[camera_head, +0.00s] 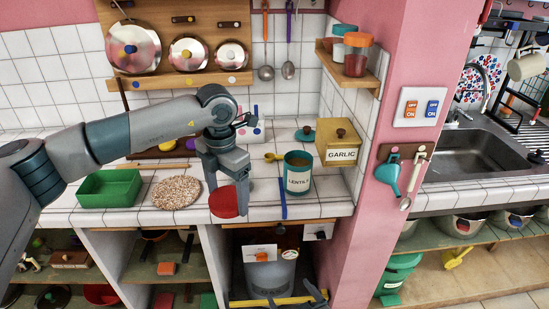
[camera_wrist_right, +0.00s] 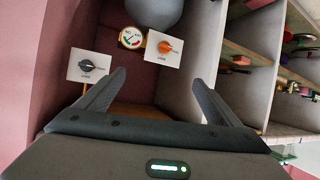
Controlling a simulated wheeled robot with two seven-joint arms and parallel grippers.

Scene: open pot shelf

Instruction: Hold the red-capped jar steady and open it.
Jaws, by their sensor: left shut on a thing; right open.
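A red round flat-topped thing (camera_head: 224,203) is at the front edge of the white tiled counter. My left gripper (camera_head: 228,192) reaches down over it from above and is shut on it, with a finger at either side. I cannot tell whether any jar body is below the red top. My right gripper (camera_wrist_right: 160,78) is open and empty in the right wrist view, low in front of the niche under the counter.
Beside the left gripper are a LENTILS canister (camera_head: 298,180), a blue strip (camera_head: 283,200), a round speckled mat (camera_head: 177,192) and a green tray (camera_head: 109,189). A GARLIC box (camera_head: 342,147) stands behind. A grey tank (camera_head: 270,276), gauge (camera_wrist_right: 131,38) and knob panels (camera_wrist_right: 164,48) occupy the niche.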

